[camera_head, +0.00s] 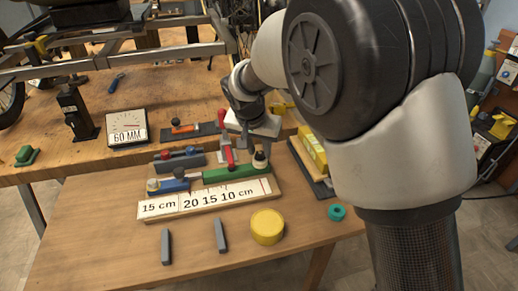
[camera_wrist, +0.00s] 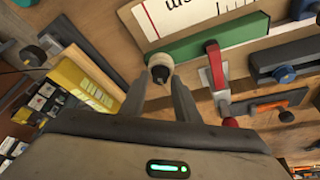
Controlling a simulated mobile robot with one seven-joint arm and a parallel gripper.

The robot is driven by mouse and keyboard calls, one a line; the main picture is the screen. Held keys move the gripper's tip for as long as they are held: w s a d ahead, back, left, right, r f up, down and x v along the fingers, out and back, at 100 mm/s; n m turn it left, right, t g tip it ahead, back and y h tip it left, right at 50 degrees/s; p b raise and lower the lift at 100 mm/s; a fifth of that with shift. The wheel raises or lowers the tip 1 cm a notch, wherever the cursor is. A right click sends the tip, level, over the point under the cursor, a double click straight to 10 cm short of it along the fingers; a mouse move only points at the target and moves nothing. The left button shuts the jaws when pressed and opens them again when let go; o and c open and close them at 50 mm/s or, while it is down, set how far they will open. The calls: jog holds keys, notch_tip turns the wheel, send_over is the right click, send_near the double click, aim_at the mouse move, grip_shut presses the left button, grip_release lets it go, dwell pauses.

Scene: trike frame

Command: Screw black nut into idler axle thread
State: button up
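A small round cream piece with a black part (camera_wrist: 160,73) stands at one end of the green block (camera_wrist: 206,40); the black part looks like the nut. In the head view the same piece (camera_head: 260,160) is at the right end of the green block (camera_head: 228,174). My gripper (camera_wrist: 160,84) has its two fingers apart, one on each side of this piece, with small gaps visible. The fingers look empty. In the head view my gripper (camera_head: 252,128) is just above and behind the piece, partly hidden by my arm. I cannot make out the idler axle thread.
A red-handled clamp (camera_head: 226,148) stands close to the left of my gripper. A yellow box (camera_head: 312,150) lies to the right. A white measuring board (camera_head: 205,198), a yellow round piece (camera_head: 267,227) and a teal ring (camera_head: 337,212) are in front.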

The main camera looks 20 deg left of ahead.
jog(key=shift+n, duration=0.4)
jog(key=c, duration=0.6)
jog(key=shift+a+f+m, duration=0.1)
jog(key=shift+m, duration=0.8)
jog(key=shift+m+h, duration=0.5)
jog(key=shift+m, duration=0.4)
